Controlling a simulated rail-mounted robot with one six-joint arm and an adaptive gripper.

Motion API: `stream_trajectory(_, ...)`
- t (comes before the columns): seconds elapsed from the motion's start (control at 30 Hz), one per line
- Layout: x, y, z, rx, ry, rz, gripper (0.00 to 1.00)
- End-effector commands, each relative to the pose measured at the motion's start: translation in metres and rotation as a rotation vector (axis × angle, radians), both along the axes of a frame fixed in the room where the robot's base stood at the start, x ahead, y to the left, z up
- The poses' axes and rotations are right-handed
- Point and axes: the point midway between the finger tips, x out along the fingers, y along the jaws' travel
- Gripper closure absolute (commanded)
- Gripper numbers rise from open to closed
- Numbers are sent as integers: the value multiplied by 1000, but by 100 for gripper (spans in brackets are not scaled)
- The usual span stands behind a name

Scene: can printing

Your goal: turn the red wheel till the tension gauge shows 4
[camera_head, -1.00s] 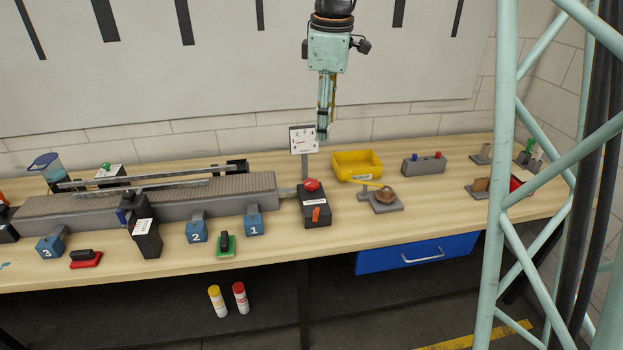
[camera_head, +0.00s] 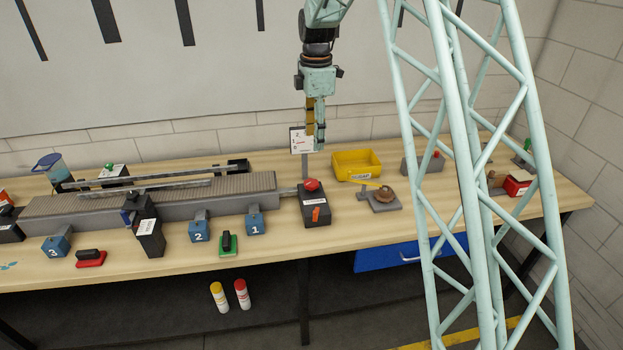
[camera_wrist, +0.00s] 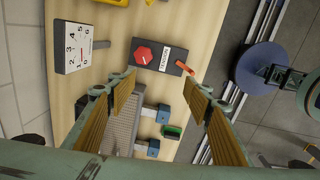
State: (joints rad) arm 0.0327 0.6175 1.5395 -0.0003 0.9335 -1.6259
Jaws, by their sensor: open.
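The red wheel (camera_head: 312,184) sits on top of a dark tension box (camera_head: 315,207) at the right end of the conveyor. An orange lever is on the box's front. In the wrist view the red wheel (camera_wrist: 144,56) lies beyond and between my open fingers. The white tension gauge (camera_head: 301,140) stands on a post behind the box, partly covered by my gripper. In the wrist view the gauge (camera_wrist: 77,48) shows numbers and a red needle, but its reading is too small to tell. My gripper (camera_head: 315,142) is open, empty, pointing down above the wheel, touching nothing.
A yellow bin (camera_head: 357,164) and a brown round object on a grey stand (camera_head: 384,198) are right of the box. The conveyor (camera_head: 160,207) runs left, with blue numbered blocks before it. My lattice column hides part of the bench's right side.

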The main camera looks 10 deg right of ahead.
Motion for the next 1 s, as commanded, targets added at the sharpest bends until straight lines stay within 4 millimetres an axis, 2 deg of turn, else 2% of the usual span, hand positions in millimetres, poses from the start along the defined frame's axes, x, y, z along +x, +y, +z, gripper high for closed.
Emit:
stream_trajectory(0.2,27,-3,-32,-3,20,94,54)
stream_trajectory(0.53,59,-6,-79,-5,44,228,54)
stream_trajectory(0.7,67,-7,-92,-6,50,266,54)
stream_trajectory(1.0,69,-7,-96,-5,51,278,54)
